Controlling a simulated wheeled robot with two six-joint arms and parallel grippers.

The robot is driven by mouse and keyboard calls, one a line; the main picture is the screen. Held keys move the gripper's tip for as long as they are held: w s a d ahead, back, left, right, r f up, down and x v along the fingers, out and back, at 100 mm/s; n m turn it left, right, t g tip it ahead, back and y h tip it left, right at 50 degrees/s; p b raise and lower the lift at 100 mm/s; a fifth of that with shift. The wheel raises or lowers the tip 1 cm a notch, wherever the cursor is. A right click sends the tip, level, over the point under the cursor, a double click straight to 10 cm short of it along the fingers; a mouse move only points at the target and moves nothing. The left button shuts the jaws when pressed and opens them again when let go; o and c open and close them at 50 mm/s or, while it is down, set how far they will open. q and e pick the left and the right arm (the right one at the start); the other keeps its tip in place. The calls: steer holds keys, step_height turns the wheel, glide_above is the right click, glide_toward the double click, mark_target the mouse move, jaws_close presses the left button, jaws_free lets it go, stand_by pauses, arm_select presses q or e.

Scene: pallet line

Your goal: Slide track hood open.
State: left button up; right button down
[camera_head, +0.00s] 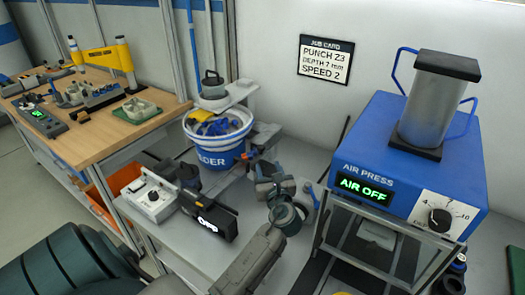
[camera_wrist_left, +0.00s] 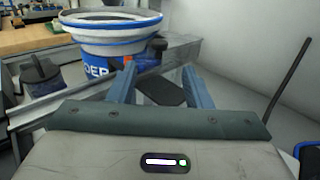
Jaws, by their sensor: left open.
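A see-through hood with a dark frame (camera_head: 388,240) stands under the blue air press (camera_head: 425,150) at the right. The frames do not clearly show whether it is open or shut. Dark strips (camera_head: 312,270), possibly its track, run on the bench beside it. My left gripper (camera_head: 272,165) is left of the hood and apart from it, between the bucket and the press. Its two blue fingers stand apart with nothing gripped between them in the left wrist view (camera_wrist_left: 158,82). My right gripper is not in view.
A blue and white bucket (camera_head: 218,140) stands at the back. A wooden bench (camera_head: 125,125) holds fixtures. A dark rod (camera_wrist_left: 290,82) leans against the wall.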

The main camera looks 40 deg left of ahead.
mark_target(262, 150)
arm_select(q)
steer(key=p+x, duration=0.2)
steer(key=x, duration=0.7)
steer(key=shift+a, duration=0.25)
steer(key=shift+c, duration=0.3)
